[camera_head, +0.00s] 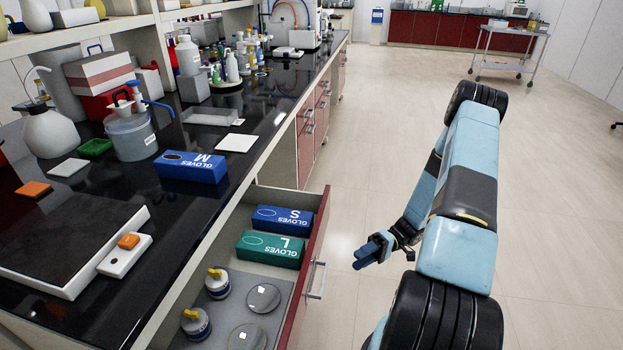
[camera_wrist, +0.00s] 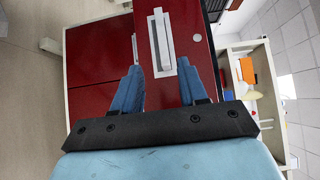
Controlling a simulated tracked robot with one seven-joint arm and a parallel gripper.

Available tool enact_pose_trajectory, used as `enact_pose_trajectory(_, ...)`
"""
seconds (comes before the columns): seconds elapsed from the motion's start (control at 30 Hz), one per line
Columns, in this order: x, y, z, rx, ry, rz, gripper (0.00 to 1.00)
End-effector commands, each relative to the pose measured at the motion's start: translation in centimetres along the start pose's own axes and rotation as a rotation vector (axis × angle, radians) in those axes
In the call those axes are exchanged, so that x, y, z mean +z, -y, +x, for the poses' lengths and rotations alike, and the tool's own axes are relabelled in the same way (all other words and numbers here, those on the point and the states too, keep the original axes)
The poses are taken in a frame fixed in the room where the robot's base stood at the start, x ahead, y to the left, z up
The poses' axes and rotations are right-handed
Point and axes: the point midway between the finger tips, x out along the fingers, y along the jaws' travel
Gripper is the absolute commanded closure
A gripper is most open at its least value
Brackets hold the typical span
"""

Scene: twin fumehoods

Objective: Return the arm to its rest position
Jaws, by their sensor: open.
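My gripper (camera_head: 369,253) hangs over the floor just right of the open drawer (camera_head: 322,225) in the head view. Its blue fingers point left toward the drawer front. In the wrist view my gripper (camera_wrist: 161,88) shows two blue fingers spread apart with nothing between them. The metal drawer handle (camera_wrist: 162,42) lies beyond the fingertips against the red drawer front, apart from them as far as I can tell. My light blue arm rises on the right of the head view and bends down to the wrist.
The open drawer holds a blue S glove box (camera_head: 283,219), a green L glove box (camera_head: 270,248) and several lidded or round items. A blue M glove box (camera_head: 191,167) stands on the black bench (camera_head: 262,125). A trolley (camera_head: 508,50) stands far right. The middle floor is clear.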

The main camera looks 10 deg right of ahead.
Motion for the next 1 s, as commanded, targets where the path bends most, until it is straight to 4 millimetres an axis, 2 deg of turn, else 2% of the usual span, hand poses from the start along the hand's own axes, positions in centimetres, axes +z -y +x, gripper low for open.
enact_pose_trajectory(0.17,-0.2,0.9,-0.2,0.03,0.019,0.009,0.57)
enact_pose_trajectory(0.27,-0.6,2.4,-0.5,0.086,0.049,0.026,0.57)
enact_pose_trajectory(0.63,-1.8,9.9,-1.1,0.371,0.167,0.117,0.57)
enact_pose_trajectory(1.0,-2.4,17.6,-0.4,0.668,0.21,0.176,0.57)
